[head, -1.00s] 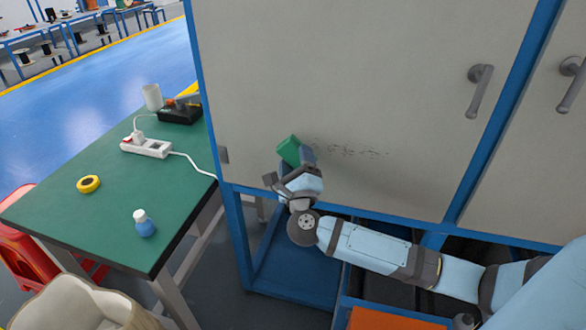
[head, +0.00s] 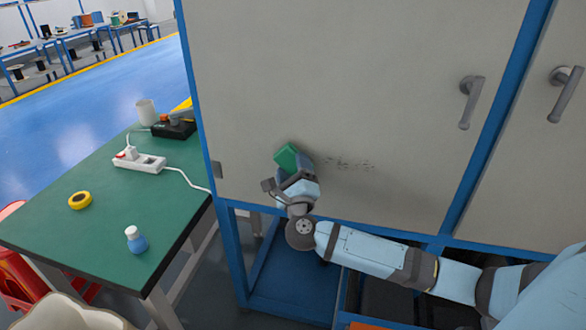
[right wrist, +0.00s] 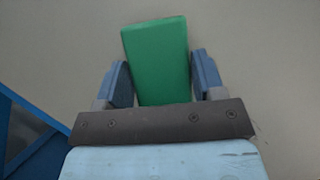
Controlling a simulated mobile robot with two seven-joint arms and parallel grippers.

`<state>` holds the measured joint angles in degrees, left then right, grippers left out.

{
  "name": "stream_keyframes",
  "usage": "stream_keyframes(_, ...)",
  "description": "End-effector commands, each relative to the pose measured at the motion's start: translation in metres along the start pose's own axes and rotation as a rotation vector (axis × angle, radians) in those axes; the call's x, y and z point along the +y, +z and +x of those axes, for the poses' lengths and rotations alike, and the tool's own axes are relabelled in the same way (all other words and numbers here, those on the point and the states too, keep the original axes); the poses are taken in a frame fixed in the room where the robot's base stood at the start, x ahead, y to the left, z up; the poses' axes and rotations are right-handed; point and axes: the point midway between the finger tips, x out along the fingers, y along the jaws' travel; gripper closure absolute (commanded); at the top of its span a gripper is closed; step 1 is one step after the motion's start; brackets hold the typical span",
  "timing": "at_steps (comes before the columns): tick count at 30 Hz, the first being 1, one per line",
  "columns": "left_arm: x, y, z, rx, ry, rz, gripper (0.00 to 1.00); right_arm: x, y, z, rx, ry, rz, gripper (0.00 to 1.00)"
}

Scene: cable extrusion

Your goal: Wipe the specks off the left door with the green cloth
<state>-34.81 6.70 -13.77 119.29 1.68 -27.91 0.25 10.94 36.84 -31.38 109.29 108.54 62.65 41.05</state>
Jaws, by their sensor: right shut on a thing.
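The left door (head: 330,70) is a pale grey panel in a blue frame, with a grey handle (head: 470,102) at its right. Dark specks (head: 350,164) lie in a short band low on the door. My right gripper (head: 293,166) is shut on the green cloth (head: 286,155), a folded block, just left of the specks. In the right wrist view the cloth (right wrist: 157,60) stands out between the two blue fingers, towards the door surface. I cannot tell whether it touches the door. My left gripper is not in view.
A green-topped table (head: 95,210) stands left of the cabinet. It holds a power strip (head: 140,162), yellow tape (head: 80,200), a blue bottle (head: 136,240) and a white cup (head: 147,112). Another door handle (head: 565,92) is at the far right. Open blue shelving lies below the door.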

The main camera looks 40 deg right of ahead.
Motion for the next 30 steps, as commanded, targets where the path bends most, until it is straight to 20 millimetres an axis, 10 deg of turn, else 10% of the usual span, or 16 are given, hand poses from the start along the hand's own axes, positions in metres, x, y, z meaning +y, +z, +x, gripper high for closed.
stream_keyframes(30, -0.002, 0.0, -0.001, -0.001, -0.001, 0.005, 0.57, 0.0, -0.01, 0.018, 0.001, -0.001, 0.0, 0.56)
